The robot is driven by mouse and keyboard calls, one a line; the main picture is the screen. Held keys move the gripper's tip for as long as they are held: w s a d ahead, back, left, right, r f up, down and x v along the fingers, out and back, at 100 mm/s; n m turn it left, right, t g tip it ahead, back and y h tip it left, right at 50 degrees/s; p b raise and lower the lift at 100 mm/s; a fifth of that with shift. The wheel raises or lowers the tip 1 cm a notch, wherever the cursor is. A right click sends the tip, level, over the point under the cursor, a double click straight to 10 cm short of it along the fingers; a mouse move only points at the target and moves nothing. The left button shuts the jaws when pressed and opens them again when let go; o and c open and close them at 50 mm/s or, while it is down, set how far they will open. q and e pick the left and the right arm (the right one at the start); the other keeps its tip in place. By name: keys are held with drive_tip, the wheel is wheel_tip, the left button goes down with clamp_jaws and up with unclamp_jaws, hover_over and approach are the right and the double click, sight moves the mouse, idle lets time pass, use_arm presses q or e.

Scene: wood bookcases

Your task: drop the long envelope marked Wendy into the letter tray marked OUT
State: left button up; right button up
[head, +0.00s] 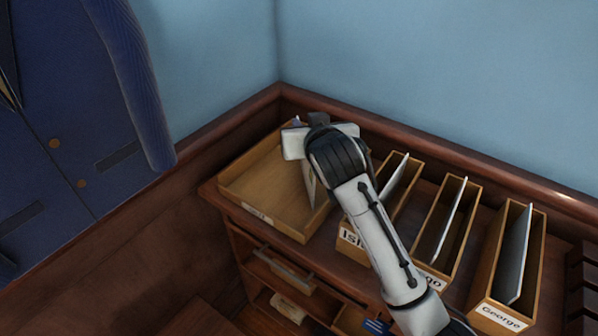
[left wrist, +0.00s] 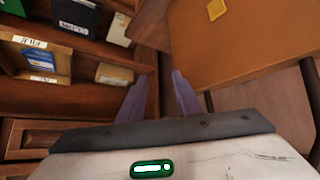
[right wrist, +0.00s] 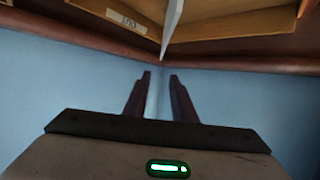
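The letter tray (head: 257,172) is a shallow wooden box on the left end of the desk. Its front label is too small to read in the head view; in the right wrist view the tray (right wrist: 225,27) shows upside down with a label like OUT. A pale envelope (head: 309,186) stands on edge or tilted at the tray's right part, partly hidden by my right gripper; no name is legible. My right gripper (right wrist: 160,75) is above the tray, open and empty, with the envelope's edge (right wrist: 172,24) just beyond its fingertips. My left gripper (left wrist: 159,73) is open and empty.
Right of the tray stand narrow wooden boxes holding envelopes; one (head: 502,312) is marked George. Walls meet behind the desk. A blue coat (head: 70,130) hangs at left.

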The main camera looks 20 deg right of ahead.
drive_tip(key=v, duration=0.9)
